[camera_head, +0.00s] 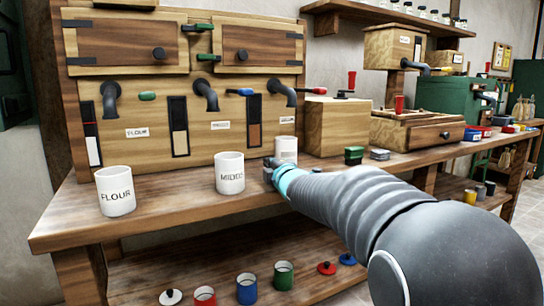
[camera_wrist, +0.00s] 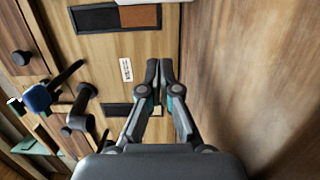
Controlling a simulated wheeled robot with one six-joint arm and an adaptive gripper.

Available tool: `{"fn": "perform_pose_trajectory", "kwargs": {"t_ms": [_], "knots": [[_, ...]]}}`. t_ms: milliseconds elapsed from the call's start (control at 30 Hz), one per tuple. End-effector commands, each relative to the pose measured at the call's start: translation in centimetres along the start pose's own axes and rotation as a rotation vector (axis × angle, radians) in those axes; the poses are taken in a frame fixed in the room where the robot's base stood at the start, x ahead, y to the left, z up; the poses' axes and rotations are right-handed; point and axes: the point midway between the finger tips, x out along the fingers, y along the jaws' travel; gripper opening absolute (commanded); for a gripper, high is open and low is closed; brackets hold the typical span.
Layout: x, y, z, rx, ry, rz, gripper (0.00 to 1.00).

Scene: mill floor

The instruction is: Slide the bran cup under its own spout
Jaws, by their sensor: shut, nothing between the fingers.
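Three white cups stand on the bench. The flour cup (camera_head: 115,191) is at the left and the midds cup (camera_head: 230,174) in the middle. The third cup (camera_head: 287,148), presumably the bran cup, is at the right; its label is too blurred to read. It appears roughly below the right-hand spout (camera_head: 283,90), but I cannot tell its depth offset. My gripper (camera_head: 268,165) is low at this cup's left front and hides its lower part. In the wrist view my gripper (camera_wrist: 159,62) is shut and empty, with a white edge, likely that cup, beyond the tips.
The wooden cabinet (camera_head: 190,60) rises behind the cups, with spouts and coloured handles overhead. A wooden box (camera_head: 332,128) stands right of the third cup. Green and grey blocks (camera_head: 354,155) lie further right. Bare bench lies between the flour and midds cups.

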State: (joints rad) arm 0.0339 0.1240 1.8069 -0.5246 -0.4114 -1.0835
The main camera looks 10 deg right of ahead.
Motion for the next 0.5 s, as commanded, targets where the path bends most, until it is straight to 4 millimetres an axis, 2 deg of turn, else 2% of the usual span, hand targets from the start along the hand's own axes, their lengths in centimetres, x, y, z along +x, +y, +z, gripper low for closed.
{"fn": "perform_pose_trajectory", "kwargs": {"t_ms": [100,500], "knots": [[2.2,0.0,-0.1,0.001,0.001,-0.002,0.0],[8.9,0.0,-0.1,0.001,0.001,-0.002,0.0]]}}
